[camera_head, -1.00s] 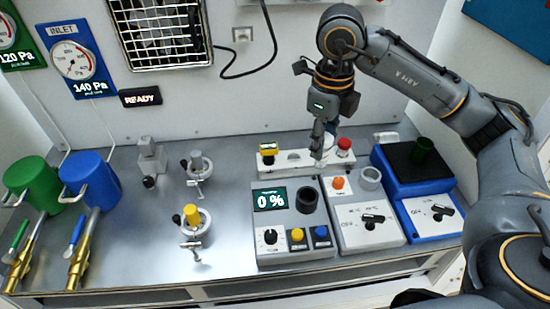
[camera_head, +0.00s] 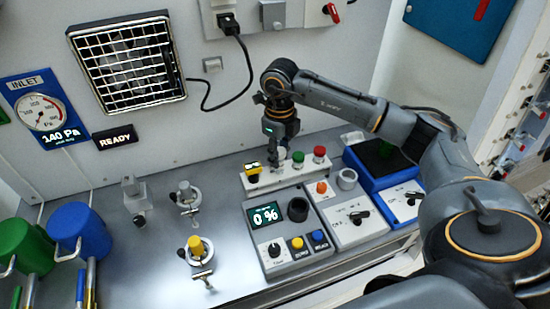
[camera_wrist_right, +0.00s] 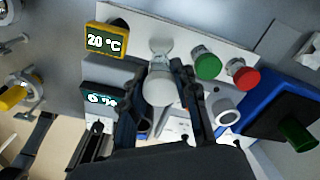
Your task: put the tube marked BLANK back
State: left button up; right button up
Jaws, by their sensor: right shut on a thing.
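My right gripper (camera_head: 281,158) points down over the white rack (camera_head: 275,177) at the back of the bench. In the right wrist view its fingers (camera_wrist_right: 168,100) are shut on a tube with a pale grey-white cap (camera_wrist_right: 160,88). The clear lower part of the tube points toward the rack (camera_wrist_right: 222,45), left of the green-capped tube (camera_wrist_right: 207,64). I cannot tell whether its end is in a hole. No BLANK marking is readable. The green cap (camera_head: 299,157) and a red cap (camera_head: 319,152) stand at the rack's right. My left gripper is not in view.
A yellow 20 °C display (camera_wrist_right: 105,41) sits at the rack's left end. In front are a 0 % instrument (camera_head: 265,216), a grey box with a knob (camera_head: 350,222) and a blue device (camera_head: 382,160). Clamps (camera_head: 200,250) stand left; bare bench lies between.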

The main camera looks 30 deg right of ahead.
jog(key=shift+w+f, duration=0.6)
jog(key=shift+f, duration=0.1)
jog(key=f+p, duration=0.1)
jog(key=f, duration=0.1)
jog(key=f+p, duration=0.1)
jog(key=shift+w+f+p, duration=0.3)
jog(key=shift+f, duration=0.3)
jog(key=o, duration=1)
jog(key=shift+r, duration=0.15)
notch_tip(320, 180, up, 12)
jog(key=b, duration=0.4)
